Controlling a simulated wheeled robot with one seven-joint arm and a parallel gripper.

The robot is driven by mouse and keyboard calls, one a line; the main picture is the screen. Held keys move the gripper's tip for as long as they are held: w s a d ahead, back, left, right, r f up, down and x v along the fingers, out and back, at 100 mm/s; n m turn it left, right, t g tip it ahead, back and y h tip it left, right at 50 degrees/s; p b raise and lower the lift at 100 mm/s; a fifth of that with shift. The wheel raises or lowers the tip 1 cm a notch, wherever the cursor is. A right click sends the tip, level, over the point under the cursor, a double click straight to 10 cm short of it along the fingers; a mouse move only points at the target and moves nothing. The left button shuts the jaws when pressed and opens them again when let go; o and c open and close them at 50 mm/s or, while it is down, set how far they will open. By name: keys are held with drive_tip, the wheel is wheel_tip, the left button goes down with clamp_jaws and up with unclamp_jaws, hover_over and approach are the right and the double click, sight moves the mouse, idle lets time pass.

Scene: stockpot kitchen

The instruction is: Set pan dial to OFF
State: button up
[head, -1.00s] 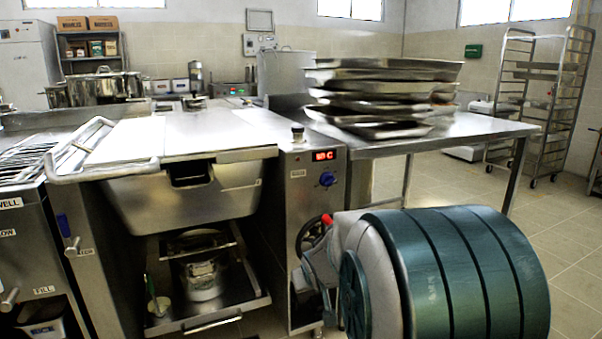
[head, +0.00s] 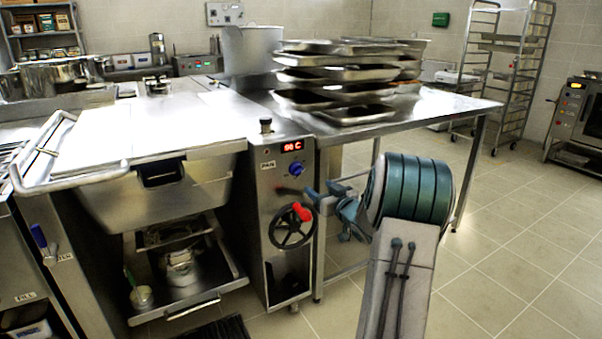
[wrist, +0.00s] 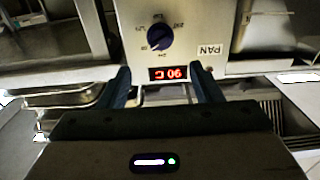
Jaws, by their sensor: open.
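The pan dial is a dark blue round knob (head: 297,169) on the steel control panel of the tilting pan, just below a red display (head: 291,146). The display reads about 90 C. In the wrist view the picture is upside down, and the dial (wrist: 159,36) sits beyond the fingertips with temperature marks around it. A PAN label (wrist: 210,50) is beside the display. My gripper (wrist: 160,80) is open and empty, with its two fingers either side of the display and apart from the dial. In the head view my gripper (head: 318,203) is to the lower right of the dial.
A black handwheel (head: 291,228) with a red handle is below the dial, close to my gripper. A steel table (head: 440,104) with stacked trays (head: 340,75) stands to the right. A black knob (head: 265,125) stands on top of the panel. The floor at right is clear.

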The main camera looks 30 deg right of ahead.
sight(301, 173)
drive_tip(key=w+b, duration=0.2)
drive_tip(key=w, duration=1)
drive_tip(key=shift+w, duration=0.15)
drive_tip(key=c, duration=1)
